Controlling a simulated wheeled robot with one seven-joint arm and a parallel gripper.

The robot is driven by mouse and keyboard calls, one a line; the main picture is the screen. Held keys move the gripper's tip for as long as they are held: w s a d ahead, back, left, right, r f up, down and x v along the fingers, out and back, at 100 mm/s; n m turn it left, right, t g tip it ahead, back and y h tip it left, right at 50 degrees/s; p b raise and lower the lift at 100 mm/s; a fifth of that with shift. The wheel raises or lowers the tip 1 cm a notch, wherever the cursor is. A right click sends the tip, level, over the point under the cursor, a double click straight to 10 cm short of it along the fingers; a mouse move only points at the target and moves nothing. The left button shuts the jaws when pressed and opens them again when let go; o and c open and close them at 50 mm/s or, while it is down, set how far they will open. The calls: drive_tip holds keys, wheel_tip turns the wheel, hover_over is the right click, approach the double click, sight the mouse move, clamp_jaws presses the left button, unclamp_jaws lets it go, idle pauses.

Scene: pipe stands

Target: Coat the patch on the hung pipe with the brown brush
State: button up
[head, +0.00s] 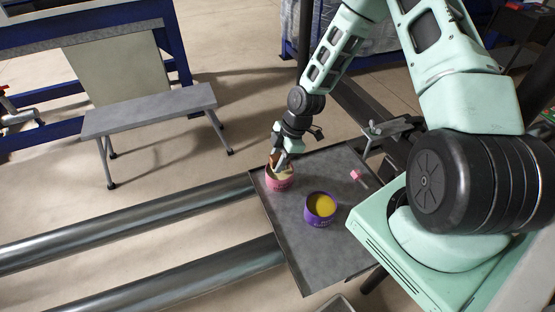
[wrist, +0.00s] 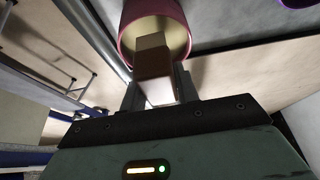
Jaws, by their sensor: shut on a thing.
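My gripper (head: 282,162) is shut on the brown brush (head: 272,159) at the pink pot (head: 279,184), on the tray's far left corner. In the wrist view, the brown brush (wrist: 152,64) sits between the fingers (wrist: 158,92). Its pale tip overlaps the opening of the pink pot (wrist: 126,42); I cannot tell how deep it reaches. Two long grey metal pipes (head: 120,224) (head: 190,288) run across the lower left of the head view. I see no patch on them, and cannot tell which pipe is the hung one.
A purple pot (head: 320,217) with yellow contents stands on the grey tray (head: 318,268), and a pink-headed brush (head: 357,175) lies near its right edge. A grey bench (head: 150,108) stands at upper left. A clamp-like metal fixture (head: 390,128) is just beyond the tray.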

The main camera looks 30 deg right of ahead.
drive_tip(key=shift+f+b, duration=0.7)
drive_tip(key=shift+f, duration=0.25)
idle(0.3)
drive_tip(key=o, duration=1.2)
drive_tip(key=shift+c, duration=0.2)
drive_tip(key=c, duration=0.4)
drive_tip(key=shift+o, duration=0.2)
drive_tip(key=shift+r+p, duration=0.35)
drive_tip(key=shift+r, duration=0.15)
drive_tip(key=c, duration=0.7)
drive_tip(key=shift+c, duration=0.5)
